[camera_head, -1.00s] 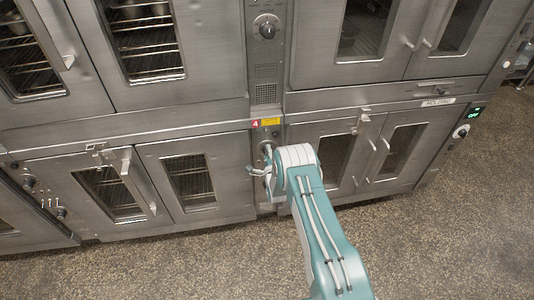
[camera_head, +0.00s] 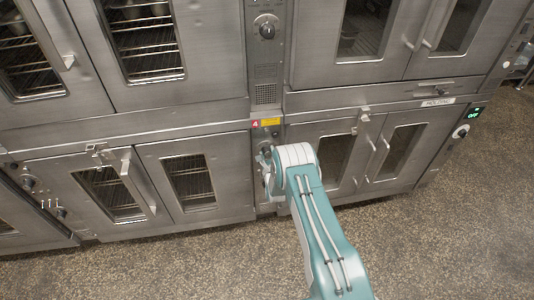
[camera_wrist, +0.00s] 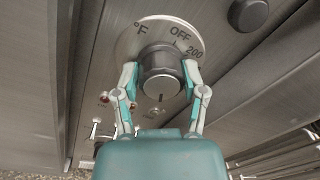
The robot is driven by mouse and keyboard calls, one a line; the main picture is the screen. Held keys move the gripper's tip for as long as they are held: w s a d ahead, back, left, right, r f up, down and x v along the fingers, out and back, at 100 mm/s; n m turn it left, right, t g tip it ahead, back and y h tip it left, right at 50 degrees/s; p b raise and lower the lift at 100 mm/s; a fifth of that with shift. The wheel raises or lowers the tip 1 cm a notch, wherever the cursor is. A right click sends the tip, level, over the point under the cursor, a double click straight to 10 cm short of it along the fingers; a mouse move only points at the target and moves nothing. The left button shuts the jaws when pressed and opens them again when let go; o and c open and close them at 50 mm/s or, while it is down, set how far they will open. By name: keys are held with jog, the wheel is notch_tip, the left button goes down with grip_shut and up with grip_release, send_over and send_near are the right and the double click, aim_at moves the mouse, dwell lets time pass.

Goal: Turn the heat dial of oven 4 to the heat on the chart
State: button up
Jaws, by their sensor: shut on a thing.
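The heat dial (camera_wrist: 160,72) is a dark round knob in front of a silver plate (camera_wrist: 138,38) marked °F, OFF and 200. My gripper (camera_wrist: 160,82) has one finger on each side of the knob in the wrist view and is shut on it. The knob's own pointer setting is hard to read. In the head view my gripper (camera_head: 266,165) is at the narrow control panel below a red label 4 (camera_head: 255,124), and my arm hides most of that panel. No chart is readable in these frames.
Small switches (camera_wrist: 96,128) and a red light (camera_wrist: 104,97) sit beside the dial. Another dark knob (camera_wrist: 248,14) is at the upper right. Oven doors with windows (camera_head: 190,180) flank the panel. The speckled floor in front is clear.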

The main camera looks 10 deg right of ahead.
jog(key=shift+s+d+f+m, duration=0.1)
jog(key=shift+d+f+m, duration=0.05)
jog(key=shift+f+m, duration=0.15)
dwell(0.4)
jog(key=o, duration=1.1)
jog(key=shift+o, duration=0.2)
jog(key=shift+r, duration=0.1)
jog(key=shift+r, duration=0.1)
jog(key=s, duration=1.1)
jog(key=shift+s+a, duration=0.3)
jog(key=shift+s, duration=0.1)
jog(key=shift+f, duration=0.2)
